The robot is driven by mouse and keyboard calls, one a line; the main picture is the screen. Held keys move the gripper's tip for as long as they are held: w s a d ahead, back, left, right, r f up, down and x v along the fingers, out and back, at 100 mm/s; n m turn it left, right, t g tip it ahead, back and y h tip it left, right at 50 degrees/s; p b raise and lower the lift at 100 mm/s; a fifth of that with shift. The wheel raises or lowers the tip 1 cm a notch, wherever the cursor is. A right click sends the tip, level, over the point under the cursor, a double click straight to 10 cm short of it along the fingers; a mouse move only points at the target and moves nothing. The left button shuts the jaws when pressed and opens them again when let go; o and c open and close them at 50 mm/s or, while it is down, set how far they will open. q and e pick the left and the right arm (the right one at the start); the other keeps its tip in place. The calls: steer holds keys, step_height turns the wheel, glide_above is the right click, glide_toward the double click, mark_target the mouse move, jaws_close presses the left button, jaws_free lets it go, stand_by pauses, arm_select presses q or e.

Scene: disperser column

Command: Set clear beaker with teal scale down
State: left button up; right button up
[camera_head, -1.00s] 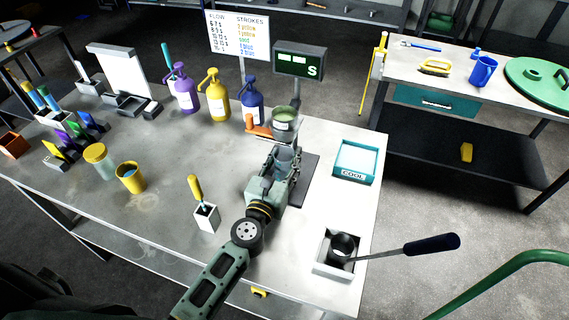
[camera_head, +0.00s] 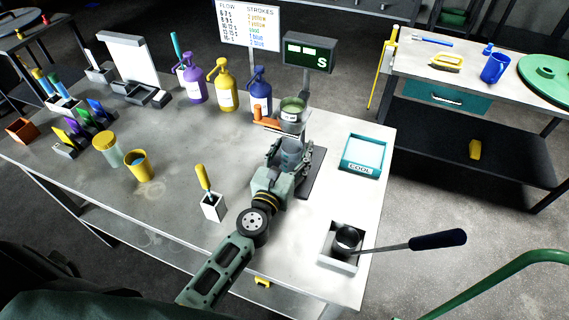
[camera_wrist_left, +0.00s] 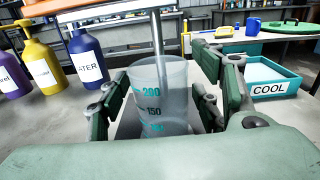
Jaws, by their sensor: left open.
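The clear beaker with the teal scale (camera_wrist_left: 160,98) stands upright between the fingers of my left gripper (camera_wrist_left: 158,105) in the left wrist view. The gripper is open around it, with a finger on each side. In the head view the beaker (camera_head: 291,152) shows between the fingers of my left gripper (camera_head: 290,158), below the metal cup of the column (camera_head: 293,112). The beaker's base is partly hidden by the gripper, so I cannot see exactly what it rests on. My right gripper does not show.
An orange handle (camera_head: 266,122) sits beside the cup. A teal COOL tray (camera_head: 364,155) stands to the right. Purple, yellow (camera_head: 223,88) and blue pump bottles stand behind. A white holder with a yellow-handled tool (camera_head: 212,205) and a dark pan (camera_head: 347,238) stand nearer.

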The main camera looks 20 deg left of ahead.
arm_select(q)
steer(key=s+b, duration=0.1)
steer(key=s, duration=0.4)
steer(key=s+b, duration=0.1)
steer(key=s, duration=0.5)
steer(key=shift+a+f+b, duration=0.2)
steer(key=shift+b, duration=0.15)
steer(key=shift+s+r, duration=0.2)
steer(key=shift+s, duration=0.25)
